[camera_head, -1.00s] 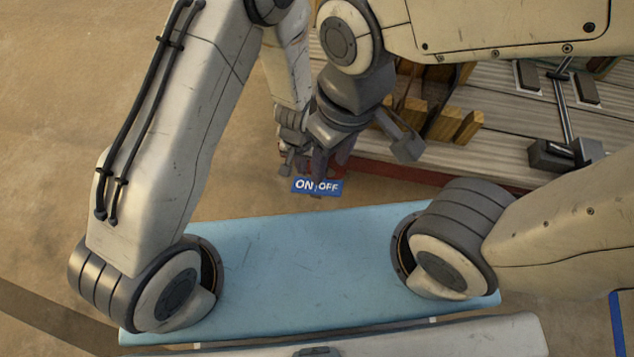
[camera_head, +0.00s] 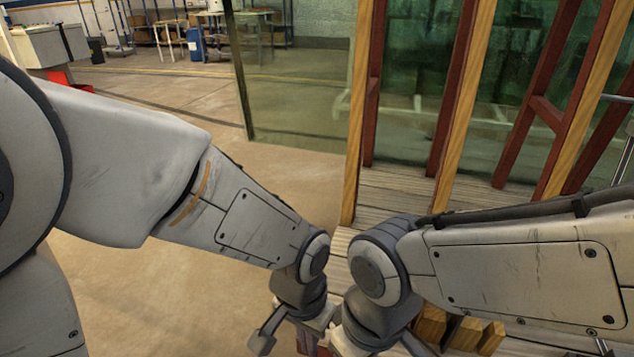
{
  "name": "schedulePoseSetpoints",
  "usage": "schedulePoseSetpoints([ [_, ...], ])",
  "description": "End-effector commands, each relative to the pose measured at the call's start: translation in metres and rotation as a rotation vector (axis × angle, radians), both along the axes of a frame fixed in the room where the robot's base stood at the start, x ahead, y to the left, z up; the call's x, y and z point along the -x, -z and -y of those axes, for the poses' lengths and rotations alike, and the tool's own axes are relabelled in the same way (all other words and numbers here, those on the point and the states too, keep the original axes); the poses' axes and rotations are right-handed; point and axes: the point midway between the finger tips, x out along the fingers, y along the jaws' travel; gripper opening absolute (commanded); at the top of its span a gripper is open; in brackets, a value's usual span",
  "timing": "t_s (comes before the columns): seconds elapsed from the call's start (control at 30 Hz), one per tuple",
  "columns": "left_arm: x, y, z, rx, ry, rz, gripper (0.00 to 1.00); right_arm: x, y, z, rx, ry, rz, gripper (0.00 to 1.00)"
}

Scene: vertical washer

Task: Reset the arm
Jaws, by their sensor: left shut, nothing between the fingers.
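My left arm comes in from the left and ends in my left gripper (camera_head: 298,325) at the bottom middle of the head view. That gripper is shut and empty, and its lower part is cut off by the picture's bottom edge. My right arm comes in from the right. Its wrist and right gripper (camera_head: 375,335) are close beside the left one, to its right. The right gripper's fingertips are hidden or out of frame, so its opening does not show. Whether the two grippers touch cannot be told.
Behind the grippers stands a rack with upright wood and dark red posts (camera_head: 455,110) on a plank deck (camera_head: 400,190). A large glass pane (camera_head: 295,90) stands behind it at the left. Open concrete floor (camera_head: 150,270) lies to the left. Shelves and a blue barrel (camera_head: 195,44) are far back.

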Motion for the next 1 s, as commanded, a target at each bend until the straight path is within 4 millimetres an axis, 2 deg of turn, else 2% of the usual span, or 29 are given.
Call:
schedulePoseSetpoints([
  [0.03, 0.010, -0.022, -0.004, 0.011, 0.017, 0.007, 0.00, 0.000, -0.008, 0.000, 0.000, 0.000, 0.000, 0.50],
  [0.1, 0.024, -0.039, -0.011, 0.017, 0.039, 0.006, 0.00, 0.000, -0.013, 0.000, 0.000, 0.000, 0.000, 0.50],
  [0.37, 0.067, -0.085, -0.034, 0.040, 0.107, 0.005, 0.00, 0.000, -0.028, 0.000, 0.000, 0.000, 0.000, 0.50],
  [0.67, 0.069, -0.152, -0.035, 0.037, 0.110, 0.000, 0.00, 0.000, -0.095, 0.000, 0.000, 0.000, 0.000, 0.50],
  [0.77, 0.069, -0.180, -0.035, 0.037, 0.110, 0.000, 0.00, 0.000, -0.123, 0.000, 0.000, 0.000, 0.000, 0.50],
  [1.0, 0.069, -0.265, -0.035, 0.037, 0.109, 0.000, 0.00, 0.000, -0.208, 0.000, 0.000, 0.000, 0.000, 0.50],
])
